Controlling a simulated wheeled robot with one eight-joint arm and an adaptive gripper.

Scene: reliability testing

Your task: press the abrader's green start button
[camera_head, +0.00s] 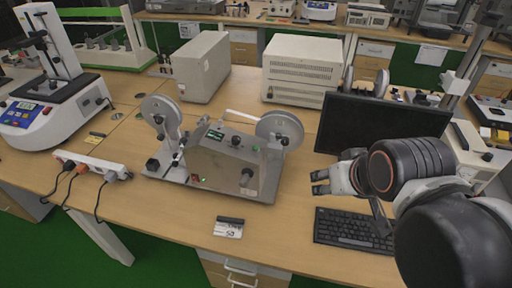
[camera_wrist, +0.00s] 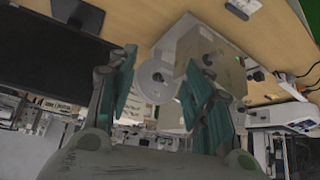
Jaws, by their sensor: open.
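The likely abrader (camera_head: 225,165) is a metal bench machine with two grey reels, in the middle of the table in the head view. Its front has a small red-and-green spot (camera_head: 197,180) at lower left, too small to tell whether it holds the start button. A green display (camera_head: 215,134) and dark knobs sit on its upper slope. My gripper (camera_head: 317,182) is open and empty, right of the machine and apart from it, in front of the monitor. In the wrist view my gripper (camera_wrist: 160,68) has its fingers spread, with a reel (camera_wrist: 158,80) showing between them.
A black monitor (camera_head: 375,128) and keyboard (camera_head: 352,230) are beside my arm. Two pale boxes (camera_head: 202,66) (camera_head: 302,60) stand behind the machine. A power strip (camera_head: 90,165) and white tester (camera_head: 50,115) are at left. The tabletop before the machine is mostly clear, except a small labelled item (camera_head: 229,228).

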